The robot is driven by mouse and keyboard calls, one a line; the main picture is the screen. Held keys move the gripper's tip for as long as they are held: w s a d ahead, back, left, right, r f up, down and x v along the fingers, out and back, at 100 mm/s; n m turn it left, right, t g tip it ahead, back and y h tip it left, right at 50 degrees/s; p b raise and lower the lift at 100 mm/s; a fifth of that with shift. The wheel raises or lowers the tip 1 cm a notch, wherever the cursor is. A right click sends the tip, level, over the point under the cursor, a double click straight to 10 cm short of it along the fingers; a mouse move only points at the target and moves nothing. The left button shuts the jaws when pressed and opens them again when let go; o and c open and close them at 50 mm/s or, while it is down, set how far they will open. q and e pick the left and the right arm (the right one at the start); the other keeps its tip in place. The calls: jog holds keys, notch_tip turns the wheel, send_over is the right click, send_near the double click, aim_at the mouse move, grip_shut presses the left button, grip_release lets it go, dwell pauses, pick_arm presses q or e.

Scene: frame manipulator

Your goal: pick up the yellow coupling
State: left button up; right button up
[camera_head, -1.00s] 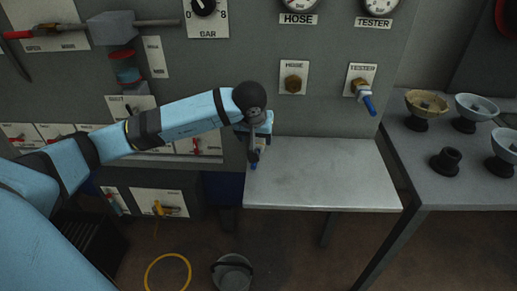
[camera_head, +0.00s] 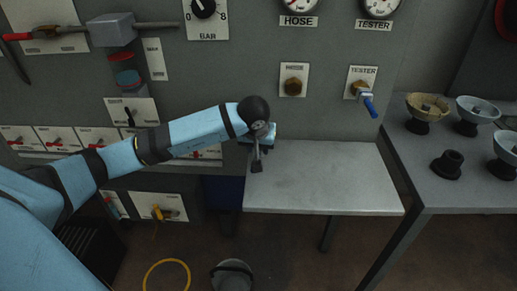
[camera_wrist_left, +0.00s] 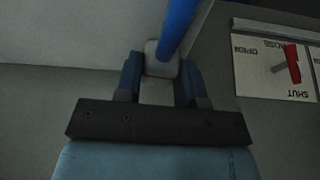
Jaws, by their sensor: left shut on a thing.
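A small yellow fitting, which looks like the yellow coupling (camera_head: 158,213), sits at a pale plate low on the panel, left of the table in the head view. My left gripper (camera_head: 256,165) is well to its right, over the left end of the grey table. In the left wrist view my left gripper (camera_wrist_left: 160,82) is shut on a pale grey piece with a blue rod (camera_wrist_left: 178,30). What this piece is cannot be made out. The yellow fitting does not show in the left wrist view. My right gripper is not in view.
The grey table (camera_head: 325,185) is mostly bare. A tester valve (camera_head: 361,90) with a blue lever and a hose port (camera_head: 292,86) are on the panel above it. Several bowls stand on the right bench (camera_head: 465,190). A yellow ring (camera_head: 167,262) and a bucket (camera_head: 232,275) are on the floor.

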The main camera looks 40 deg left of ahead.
pick_arm(q)
jog(key=shift+r, duration=0.15)
jog(key=shift+r, duration=0.3)
notch_tip(320, 180, up, 7)
jog(key=shift+f+p, duration=0.1)
jog(key=shift+p, duration=0.75)
notch_tip(320, 180, up, 11)
jog(key=p, duration=0.2)
jog(key=s+d+f+m+h, duration=0.2)
jog(key=s+d+f+m, duration=0.3)
jog(key=s+d, duration=0.6)
jog(key=w+r+p, duration=0.2)
jog(key=r+p, duration=0.8)
jog(key=p, duration=0.3)
jog(key=w+d+r+p, duration=0.1)
jog(key=w+r+p, duration=0.2)
jog(key=r+p, duration=0.8)
jog(key=p, duration=0.3)
jog(key=shift+r, duration=0.3)
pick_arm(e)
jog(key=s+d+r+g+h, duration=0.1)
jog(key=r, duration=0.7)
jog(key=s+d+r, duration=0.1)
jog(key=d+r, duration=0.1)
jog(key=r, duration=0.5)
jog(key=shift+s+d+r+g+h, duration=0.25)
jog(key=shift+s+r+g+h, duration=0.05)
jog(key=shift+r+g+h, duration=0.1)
pick_arm(q)
jog(key=shift+w+d, duration=0.1)
